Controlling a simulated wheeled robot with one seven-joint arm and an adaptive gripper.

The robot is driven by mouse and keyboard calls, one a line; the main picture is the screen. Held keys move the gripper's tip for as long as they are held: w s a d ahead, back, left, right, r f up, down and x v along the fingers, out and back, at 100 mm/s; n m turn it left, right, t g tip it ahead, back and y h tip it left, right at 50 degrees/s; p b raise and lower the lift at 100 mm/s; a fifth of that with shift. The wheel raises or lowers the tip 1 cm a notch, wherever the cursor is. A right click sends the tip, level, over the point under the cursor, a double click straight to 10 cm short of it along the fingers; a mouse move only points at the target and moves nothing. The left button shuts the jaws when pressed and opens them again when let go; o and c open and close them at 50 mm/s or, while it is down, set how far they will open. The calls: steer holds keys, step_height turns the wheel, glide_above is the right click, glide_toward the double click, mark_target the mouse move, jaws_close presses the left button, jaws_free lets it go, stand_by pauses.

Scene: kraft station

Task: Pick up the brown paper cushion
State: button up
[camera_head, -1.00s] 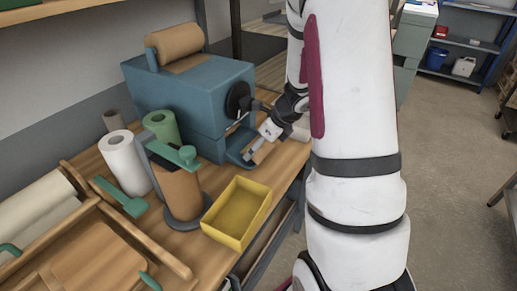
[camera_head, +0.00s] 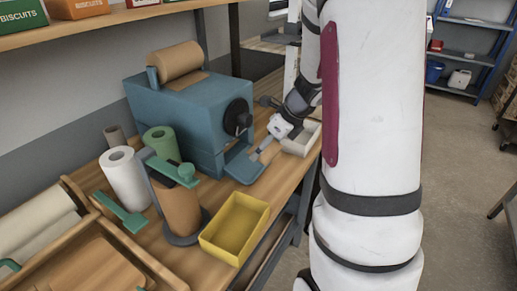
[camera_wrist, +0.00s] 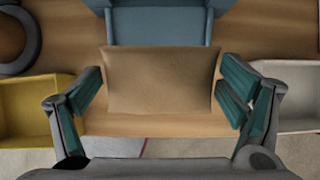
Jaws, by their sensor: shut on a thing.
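The brown paper cushion (camera_wrist: 160,85) lies between the two green-padded fingers of my gripper (camera_wrist: 161,79) in the wrist view, one finger at each side. My gripper is shut on it. Behind it in the wrist view is the blue outlet tray (camera_wrist: 158,30) of the paper machine. In the head view my gripper (camera_head: 262,149) is over the front of that tray, right of the yellow bin. The cushion cannot be made out clearly in the head view; my gripper and arm cover that area. Whether it still touches the tray I cannot tell.
The blue machine (camera_head: 198,122) with a brown roll (camera_head: 175,62) stands behind. A yellow bin (camera_head: 234,226) is left of my gripper and a pale open box (camera_head: 303,139) right. A paper-roll stand (camera_head: 177,208) and white roll (camera_head: 123,178) stand farther left. A shelf hangs above.

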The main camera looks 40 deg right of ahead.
steer(key=s+d+b, duration=0.1)
steer(key=s+d, duration=0.2)
steer(key=s, duration=0.5)
steer(key=s+d, duration=0.3)
steer(key=s, duration=0.4)
step_height(320, 180, up, 6)
steer(key=p, duration=0.5)
steer(key=shift+s+a+r, duration=0.15)
steer(key=shift+s, duration=0.3)
